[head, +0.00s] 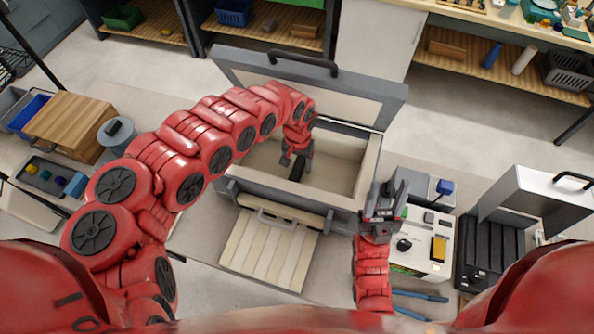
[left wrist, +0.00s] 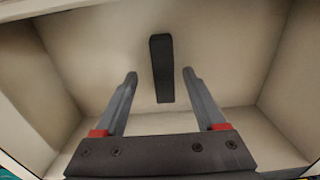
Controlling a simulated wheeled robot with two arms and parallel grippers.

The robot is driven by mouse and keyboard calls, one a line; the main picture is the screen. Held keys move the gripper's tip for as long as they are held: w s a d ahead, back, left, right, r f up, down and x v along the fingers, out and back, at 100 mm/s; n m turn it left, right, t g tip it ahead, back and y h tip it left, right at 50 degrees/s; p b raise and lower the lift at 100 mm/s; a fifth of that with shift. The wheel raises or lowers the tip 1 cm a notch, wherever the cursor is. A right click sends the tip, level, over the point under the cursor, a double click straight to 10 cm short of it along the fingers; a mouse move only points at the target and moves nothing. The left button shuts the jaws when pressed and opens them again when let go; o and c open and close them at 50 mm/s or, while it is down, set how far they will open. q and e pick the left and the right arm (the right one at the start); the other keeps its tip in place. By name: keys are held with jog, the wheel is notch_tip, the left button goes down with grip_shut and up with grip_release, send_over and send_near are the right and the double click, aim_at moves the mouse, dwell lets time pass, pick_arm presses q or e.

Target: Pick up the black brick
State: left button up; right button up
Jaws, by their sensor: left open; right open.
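The black brick (left wrist: 161,66) lies on the floor of a cream, open box. In the left wrist view it is long, narrow and upright in the picture, with its lower part between the fingers of my left gripper (left wrist: 159,76). The fingers are open, with a gap on both sides of the brick. In the head view my left gripper (head: 290,158) reaches down into the box, and a dark piece just below it (head: 297,172) looks like the brick. My right gripper (head: 390,190) is open and empty, outside the box at its lower right corner.
The box's walls (head: 368,165) surround the brick, and its lid (head: 365,98) stands open behind. A slatted panel (head: 268,250) lies in front. A white device (head: 425,240) is beside my right gripper. Inside the box, the floor right of the brick is clear.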

aim_at(297, 170)
pick_arm(q)
jog(key=f+b, duration=0.2)
jog(key=f, duration=0.2)
jog(key=shift+w+a+f+b, duration=0.2)
jog(key=shift+a+b, duration=0.05)
jog(key=shift+b, duration=0.15)
jog(key=shift+r, duration=0.2)
jog(key=shift+c, duration=0.3)
grip_shut()
